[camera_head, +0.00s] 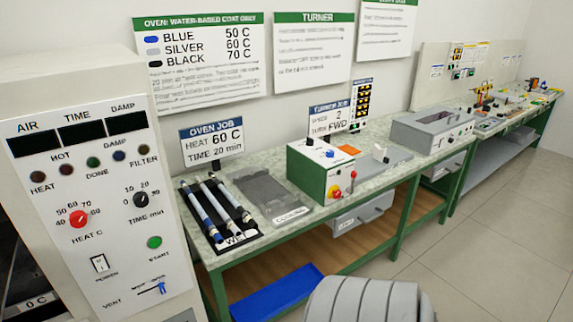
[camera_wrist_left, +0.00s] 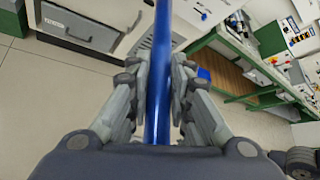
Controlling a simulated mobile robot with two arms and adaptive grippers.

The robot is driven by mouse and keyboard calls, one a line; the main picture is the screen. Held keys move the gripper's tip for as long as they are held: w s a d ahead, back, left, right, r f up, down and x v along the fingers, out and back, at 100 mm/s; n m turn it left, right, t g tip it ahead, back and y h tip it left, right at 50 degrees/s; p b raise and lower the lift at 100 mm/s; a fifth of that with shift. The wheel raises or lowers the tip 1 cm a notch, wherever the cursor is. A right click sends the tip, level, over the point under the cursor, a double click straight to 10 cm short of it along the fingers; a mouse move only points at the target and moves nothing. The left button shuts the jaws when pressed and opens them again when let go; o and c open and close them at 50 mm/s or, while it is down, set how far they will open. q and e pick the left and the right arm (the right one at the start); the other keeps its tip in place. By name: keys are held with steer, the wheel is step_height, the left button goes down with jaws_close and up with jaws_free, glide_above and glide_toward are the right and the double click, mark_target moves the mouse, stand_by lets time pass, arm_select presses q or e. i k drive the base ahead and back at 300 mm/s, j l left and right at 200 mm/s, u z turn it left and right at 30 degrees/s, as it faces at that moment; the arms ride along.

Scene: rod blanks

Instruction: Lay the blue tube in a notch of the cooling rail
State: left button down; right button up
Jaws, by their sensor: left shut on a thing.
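In the left wrist view my left gripper (camera_wrist_left: 157,75) is shut on a blue tube (camera_wrist_left: 158,110). The tube runs lengthwise between the fingers, and its upper end passes out of the picture. Neither this gripper nor the held tube shows in the head view. The cooling rail (camera_head: 270,183) is a grey piece lying flat on the bench behind a label that seems to read COOLING. Its notches are too small to make out.
Left of the cooling rail a black rack (camera_head: 231,242) holds tubes, one bluish and others pale. The turner (camera_head: 309,172) stands right of the rail. The oven (camera_head: 90,190) is at the far left. A blue bin (camera_head: 277,293) lies below the bench. Open floor lies to the right.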

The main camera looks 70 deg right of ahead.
mark_target(265, 187)
steer(key=l+z, duration=0.1)
steer(key=l, duration=2.2)
steer(key=l+z, duration=0.15)
steer(key=l, duration=1)
steer(key=l+z, duration=0.1)
steer(key=l, duration=1.1)
steer(key=i+l, duration=0.35)
